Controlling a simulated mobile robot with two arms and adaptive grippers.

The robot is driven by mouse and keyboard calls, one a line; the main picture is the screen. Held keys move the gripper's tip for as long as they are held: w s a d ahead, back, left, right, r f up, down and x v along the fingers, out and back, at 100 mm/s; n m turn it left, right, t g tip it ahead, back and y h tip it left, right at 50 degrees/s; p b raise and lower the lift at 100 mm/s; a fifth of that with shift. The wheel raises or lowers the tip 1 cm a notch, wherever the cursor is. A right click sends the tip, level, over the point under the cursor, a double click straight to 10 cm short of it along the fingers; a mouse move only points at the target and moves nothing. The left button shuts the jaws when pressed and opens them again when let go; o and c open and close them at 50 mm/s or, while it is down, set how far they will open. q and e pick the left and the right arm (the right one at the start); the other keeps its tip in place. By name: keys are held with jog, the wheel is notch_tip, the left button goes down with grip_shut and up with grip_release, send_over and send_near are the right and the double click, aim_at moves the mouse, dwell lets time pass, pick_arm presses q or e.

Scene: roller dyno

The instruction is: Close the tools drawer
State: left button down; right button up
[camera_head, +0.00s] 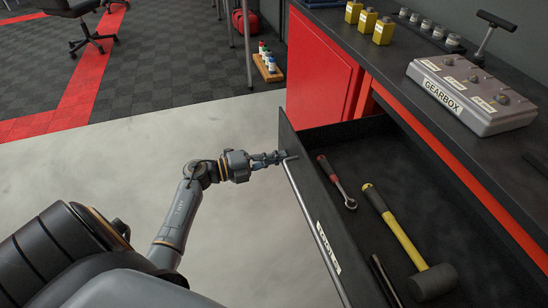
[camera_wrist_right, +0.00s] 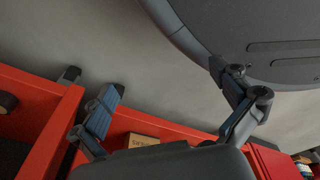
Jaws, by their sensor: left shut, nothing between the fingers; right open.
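The tools drawer (camera_head: 373,160) stands pulled out from the red workbench on the right in the head view. A red-handled ratchet (camera_head: 338,184), a yellow-handled mallet (camera_head: 401,235) and another dark tool lie in it. My left gripper (camera_head: 284,156) is shut and empty at the outside of the drawer's front panel (camera_head: 309,212), near its far end and the handle bar; whether it touches cannot be told. My right gripper (camera_wrist_right: 172,98) shows only in the right wrist view. Its fingers are spread wide with nothing between them.
A gearbox case (camera_head: 473,93) and yellow bottles (camera_head: 366,20) stand on the dark worktop above the drawer. A red cabinet (camera_head: 321,68) is beyond the drawer. The grey floor (camera_head: 240,240) in front of the drawer is clear apart from my arm.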

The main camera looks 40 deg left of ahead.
aim_at(363, 153)
pick_arm(q)
jog(key=x, duration=0.9)
jog(key=shift+w+d+b, duration=0.15)
jog(key=shift+w+b, duration=0.05)
jog(key=shift+b, duration=0.1)
jog(key=b+x, duration=0.1)
jog(key=x, duration=0.8)
jog(key=shift+b, duration=0.4)
jog(key=b+x, duration=0.2)
jog(key=x, duration=0.4)
jog(key=b+x, duration=0.2)
jog(key=x, duration=0.2)
jog(key=shift+w+d, duration=0.1)
jog(key=shift+r, duration=0.3)
pick_arm(e)
jog(key=w+r, duration=0.4)
jog(key=r, duration=0.6)
jog(key=w+a+r+t, duration=0.1)
jog(key=w+r, duration=0.3)
jog(key=r, duration=0.5)
jog(key=shift+w+a+r, duration=0.2)
jog(key=shift+w+r, duration=0.2)
pick_arm(q)
jog(key=shift+w+r, duration=0.1)
